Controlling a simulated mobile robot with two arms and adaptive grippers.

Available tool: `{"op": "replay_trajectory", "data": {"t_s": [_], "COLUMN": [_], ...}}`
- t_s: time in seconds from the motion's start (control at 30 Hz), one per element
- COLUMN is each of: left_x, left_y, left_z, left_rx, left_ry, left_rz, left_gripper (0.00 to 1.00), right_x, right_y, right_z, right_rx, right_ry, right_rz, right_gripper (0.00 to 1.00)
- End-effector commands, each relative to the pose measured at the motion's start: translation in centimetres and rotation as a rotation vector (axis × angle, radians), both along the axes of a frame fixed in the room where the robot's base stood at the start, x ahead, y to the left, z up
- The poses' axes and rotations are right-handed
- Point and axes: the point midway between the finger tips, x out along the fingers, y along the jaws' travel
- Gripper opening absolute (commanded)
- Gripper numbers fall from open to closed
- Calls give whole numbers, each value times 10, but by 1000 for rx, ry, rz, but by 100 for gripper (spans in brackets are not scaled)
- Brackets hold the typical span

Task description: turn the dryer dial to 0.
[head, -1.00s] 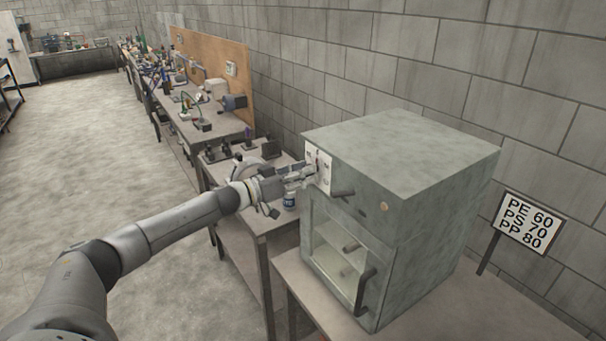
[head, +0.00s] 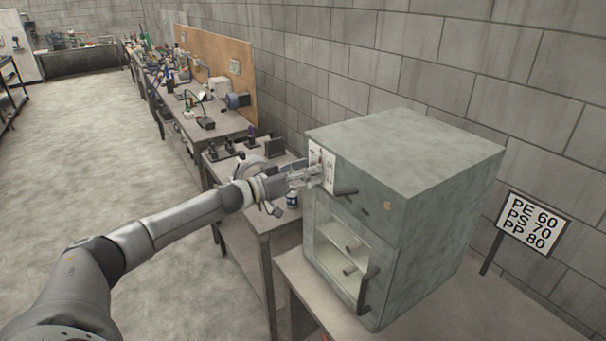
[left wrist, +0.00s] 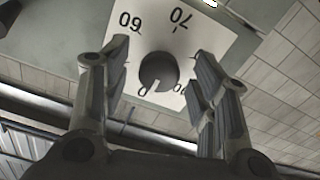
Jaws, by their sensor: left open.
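The grey dryer (head: 430,160) stands on a table, with a white dial plate (head: 328,172) at the upper left of its front. In the left wrist view the plate (left wrist: 215,45) bears 60, 70, 80 and 0 around a dark round dial (left wrist: 158,72). A pale mark on the dial's lower edge points down, close to the 0; its exact alignment is hard to tell. My left gripper (head: 314,171) is at the plate. In the left wrist view its fingers (left wrist: 159,62) are open, one each side of the dial, with gaps showing. My right gripper is out of view.
The dryer's glass door with a dark handle (head: 368,290) is below the dial. A sign (head: 530,224) reading PE 60, PS 70, PP 80 stands at the right. Cluttered benches (head: 215,125) run along the wall. The floor (head: 95,150) at left is clear.

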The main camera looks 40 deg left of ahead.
Motion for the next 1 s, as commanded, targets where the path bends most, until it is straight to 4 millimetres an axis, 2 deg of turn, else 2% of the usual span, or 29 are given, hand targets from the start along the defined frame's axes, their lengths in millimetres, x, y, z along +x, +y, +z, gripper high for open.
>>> {"op": "replay_trajectory", "data": {"t_s": [0.17, 0.6, 1.0], "left_x": [-8, -53, -87], "left_y": [4, 22, 36], "left_z": [-1, -2, -2], "left_rx": [0, 1, 2], "left_ry": [1, 4, 4], "left_rz": [1, 1, 0], "left_gripper": [54, 54, 54], "right_x": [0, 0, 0], "right_y": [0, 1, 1], "right_z": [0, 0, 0], "right_rx": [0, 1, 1], "right_ry": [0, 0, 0], "right_rz": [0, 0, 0], "right_gripper": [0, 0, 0]}}
